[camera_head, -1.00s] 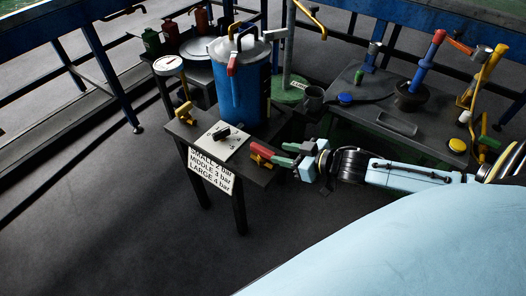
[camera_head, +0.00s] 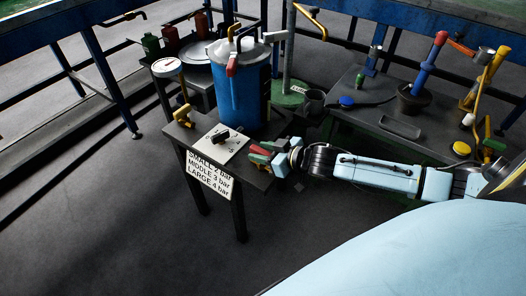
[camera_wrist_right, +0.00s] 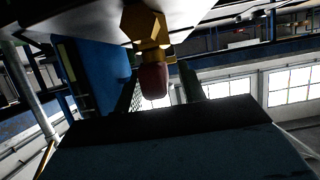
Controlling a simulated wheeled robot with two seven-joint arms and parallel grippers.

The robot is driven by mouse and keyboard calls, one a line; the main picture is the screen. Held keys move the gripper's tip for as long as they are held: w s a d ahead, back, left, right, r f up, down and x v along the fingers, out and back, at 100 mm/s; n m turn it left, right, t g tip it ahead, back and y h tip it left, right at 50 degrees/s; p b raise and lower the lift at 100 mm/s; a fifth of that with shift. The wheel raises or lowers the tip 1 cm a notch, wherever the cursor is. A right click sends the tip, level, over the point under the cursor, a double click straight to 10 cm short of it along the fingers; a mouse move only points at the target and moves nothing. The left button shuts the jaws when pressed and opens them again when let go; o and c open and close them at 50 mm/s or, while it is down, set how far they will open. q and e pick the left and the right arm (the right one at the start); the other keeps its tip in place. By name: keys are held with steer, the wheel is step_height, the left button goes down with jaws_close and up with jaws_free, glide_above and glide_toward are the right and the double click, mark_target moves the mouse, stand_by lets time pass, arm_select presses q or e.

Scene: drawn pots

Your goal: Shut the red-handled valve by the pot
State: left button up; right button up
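The blue pot (camera_head: 243,100) stands on a small dark table, with a grey lid. The red-handled valve (camera_head: 260,149) is at the table's right edge, beside the pot; its yellow body sits at the edge. In the right wrist view the valve's red handle (camera_wrist_right: 154,80) hangs from a yellow fitting (camera_wrist_right: 148,27). My right gripper (camera_head: 268,154) is at the valve, reaching in from the right. In the wrist view its dark fingers show on either side of the handle, with a visible gap, so it looks open. Contact is not clear. My left gripper is out of view.
A white panel with a black knob (camera_head: 221,138) and a pressure sign (camera_head: 209,175) are on the table's front. A yellow valve (camera_head: 183,115) and a gauge (camera_head: 166,67) stand at its left. A dark bench (camera_head: 385,108) with tools is at the right. The floor in front is clear.

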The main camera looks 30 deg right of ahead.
jaws_close()
